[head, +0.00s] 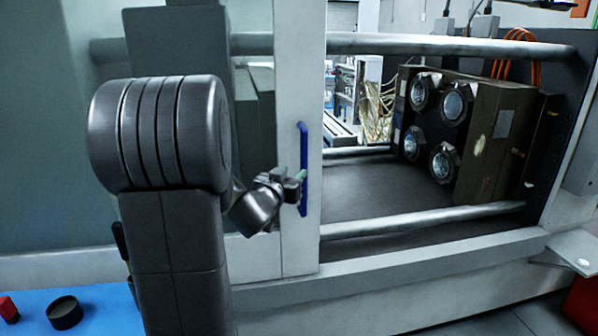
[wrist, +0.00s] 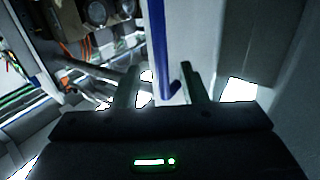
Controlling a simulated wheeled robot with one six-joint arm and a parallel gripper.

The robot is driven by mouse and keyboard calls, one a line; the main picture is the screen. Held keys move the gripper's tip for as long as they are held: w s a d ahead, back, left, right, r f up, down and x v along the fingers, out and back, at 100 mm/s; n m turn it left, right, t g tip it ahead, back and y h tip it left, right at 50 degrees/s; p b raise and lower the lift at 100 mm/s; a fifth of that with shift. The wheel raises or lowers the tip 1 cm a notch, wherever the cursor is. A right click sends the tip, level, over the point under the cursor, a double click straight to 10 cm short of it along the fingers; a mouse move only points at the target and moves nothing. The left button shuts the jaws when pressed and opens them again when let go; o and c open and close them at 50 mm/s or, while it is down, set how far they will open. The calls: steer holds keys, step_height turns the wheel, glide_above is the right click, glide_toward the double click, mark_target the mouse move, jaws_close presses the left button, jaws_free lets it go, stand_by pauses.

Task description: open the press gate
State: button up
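The press gate (head: 301,70) is a pale upright frame with a clear panel to its left in the head view. Its blue bar handle (head: 304,150) runs upright on the frame. My gripper (head: 302,176) is at the lower part of the handle. In the wrist view, the two fingers of my gripper (wrist: 158,85) stand apart, with the blue handle (wrist: 158,40) showing between them. The handle's lower end looks closer to the right finger. I cannot tell whether either finger touches it. My arm hides part of the panel in the head view.
Right of the gate frame, the press interior is in open view, with horizontal tie bars (head: 430,220) and a brown block with round fittings (head: 510,125). A blue surface (head: 110,310) at lower left holds a black round part (head: 65,312) and a red part (head: 8,308).

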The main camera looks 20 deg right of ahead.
mark_target(303, 163)
steer(key=shift+v, duration=2.25)
steer(key=p+x, duration=0.2)
steer(key=x, duration=1.1)
steer(key=shift+d, duration=0.1)
steer(key=shift+w+d, duration=0.3)
steer(key=shift+d, duration=0.05)
steer(key=shift+s+d, duration=0.1)
steer(key=shift+d, duration=0.15)
steer(key=shift+a, duration=0.1)
steer(key=shift+a, duration=0.1)
